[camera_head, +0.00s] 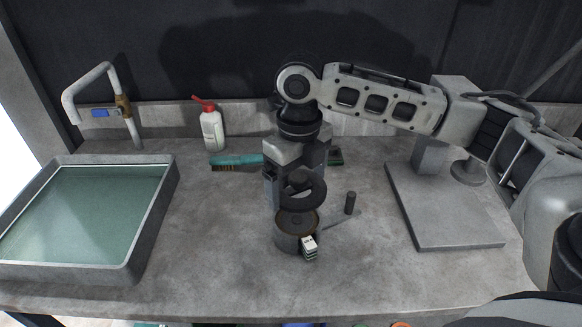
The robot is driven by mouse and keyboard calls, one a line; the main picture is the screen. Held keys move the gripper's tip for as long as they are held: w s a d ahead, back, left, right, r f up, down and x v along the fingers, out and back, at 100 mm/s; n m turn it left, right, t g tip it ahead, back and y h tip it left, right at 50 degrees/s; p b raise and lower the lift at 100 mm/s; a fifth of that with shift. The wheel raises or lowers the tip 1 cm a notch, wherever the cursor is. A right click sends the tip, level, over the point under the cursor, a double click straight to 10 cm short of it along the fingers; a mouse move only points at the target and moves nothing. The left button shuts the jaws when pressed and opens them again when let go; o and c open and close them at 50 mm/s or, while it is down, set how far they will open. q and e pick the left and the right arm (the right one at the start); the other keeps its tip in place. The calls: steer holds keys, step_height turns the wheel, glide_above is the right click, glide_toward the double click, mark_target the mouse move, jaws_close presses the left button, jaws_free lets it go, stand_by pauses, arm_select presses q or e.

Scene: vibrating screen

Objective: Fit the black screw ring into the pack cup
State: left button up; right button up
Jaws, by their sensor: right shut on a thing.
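The black screw ring (303,203) is held tilted by my right gripper (297,185), which points down from above. The ring is just above the pack cup (291,238), a short grey cylinder with a brownish rim standing on the bench. From this angle I cannot tell whether the ring touches the cup's rim. The gripper's fingers are partly hidden behind the ring. My left gripper is not in view.
A small white-and-dark block (309,247) is at the cup's front right. A dark peg (350,203) and thin rod (343,220) lie close right. A grey stand (445,220) is further right. A water basin (131,250), red-capped bottle (211,130) and teal brush (236,161) are left.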

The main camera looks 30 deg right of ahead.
mark_target(298, 191)
steer(key=shift+w, duration=0.1)
steer(key=shift+r, duration=0.1)
steer(key=shift+r+p, duration=0.15)
steer(key=shift+p, duration=0.3)
steer(key=shift+r+p, duration=0.1)
steer(key=shift+p, duration=0.5)
step_height(298, 191, down, 3)
steer(key=shift+f+b, duration=0.1)
steer(key=shift+b, duration=0.75)
steer(key=shift+f, duration=0.4)
steer(key=shift+f+b, duration=0.35)
steer(key=shift+f, duration=0.8)
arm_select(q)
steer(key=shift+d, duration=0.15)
